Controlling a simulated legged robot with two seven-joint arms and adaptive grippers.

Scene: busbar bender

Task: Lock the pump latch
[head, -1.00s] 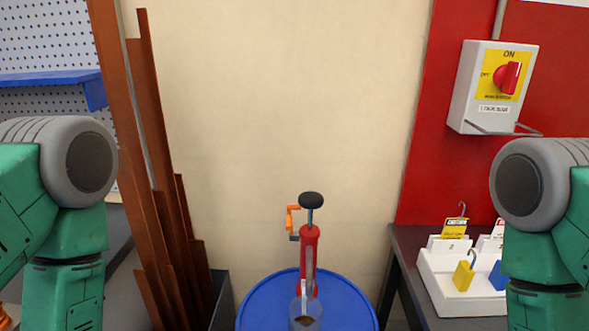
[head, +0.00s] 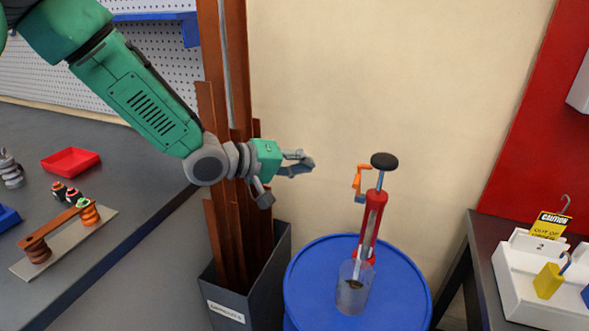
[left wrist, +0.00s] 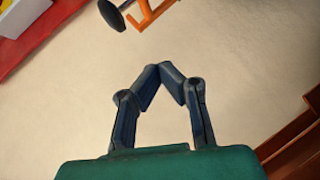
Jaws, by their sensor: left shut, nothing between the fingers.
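The red pump (head: 371,222) stands on a blue drum (head: 404,275) in the head view, with a black knob (head: 384,160) on top of its rod. An orange latch (head: 359,180) sits at the upper left of the pump. The latch also shows at the top of the left wrist view (left wrist: 148,14), beside the black knob (left wrist: 110,14). My left gripper (head: 309,163) is to the left of the latch, apart from it. Its fingertips meet in the left wrist view (left wrist: 159,70), shut with nothing between them. My right gripper is in no view.
A bin (head: 249,290) with tall copper bars (head: 219,218) stands left of the drum, behind my left wrist. A dark workbench (head: 120,240) is at left. A clear cup (head: 354,288) is at the pump's base. A white padlock tray (head: 520,288) is at right.

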